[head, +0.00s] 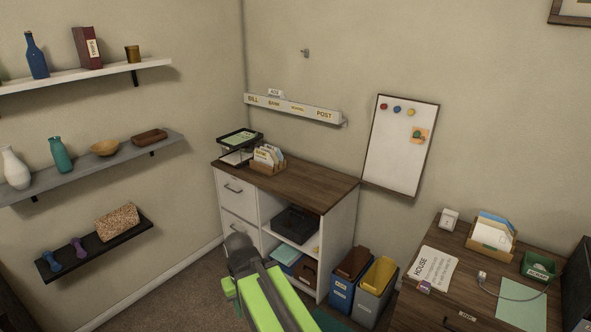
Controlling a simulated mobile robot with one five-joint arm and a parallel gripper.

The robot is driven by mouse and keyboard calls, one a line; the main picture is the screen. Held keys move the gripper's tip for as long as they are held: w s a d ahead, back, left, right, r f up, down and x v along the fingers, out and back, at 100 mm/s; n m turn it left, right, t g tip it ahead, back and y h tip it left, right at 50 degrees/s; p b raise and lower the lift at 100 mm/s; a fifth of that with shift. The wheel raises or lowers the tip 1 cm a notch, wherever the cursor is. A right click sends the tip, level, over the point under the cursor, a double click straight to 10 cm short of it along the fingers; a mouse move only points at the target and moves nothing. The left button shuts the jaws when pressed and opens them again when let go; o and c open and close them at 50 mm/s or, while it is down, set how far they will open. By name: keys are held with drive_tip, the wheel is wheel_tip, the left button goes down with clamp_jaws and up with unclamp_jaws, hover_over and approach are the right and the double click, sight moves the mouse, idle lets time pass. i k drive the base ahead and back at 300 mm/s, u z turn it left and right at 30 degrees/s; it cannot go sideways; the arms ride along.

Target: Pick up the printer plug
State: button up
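A small pale plug (482,275) lies on the brown desk at the right, with a thin grey cable running from it to the right across the desk top. I cannot tell for certain that it belongs to the printer. A black printer-like device (295,224) sits in the open upper bay of the white cabinet. My green and dark grey arm shows at the bottom middle, in front of the cabinet and well left of the plug. I can make out no gripper fingers.
The desk (425,312) also bears a white socket-like box (449,218), a letter holder (492,236), a green box (538,267), a HOUSE sheet (434,268) and a pale green sheet (522,303). Blue and grey bins (343,294) stand between cabinet (235,203) and desk.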

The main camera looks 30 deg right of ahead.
sight(481, 278)
drive_tip(key=z, duration=0.05)
drive_tip(key=i, duration=1.6)
drive_tip(key=z, duration=1.45)
drive_tip(key=i, duration=1.1)
drive_tip(key=z, duration=0.65)
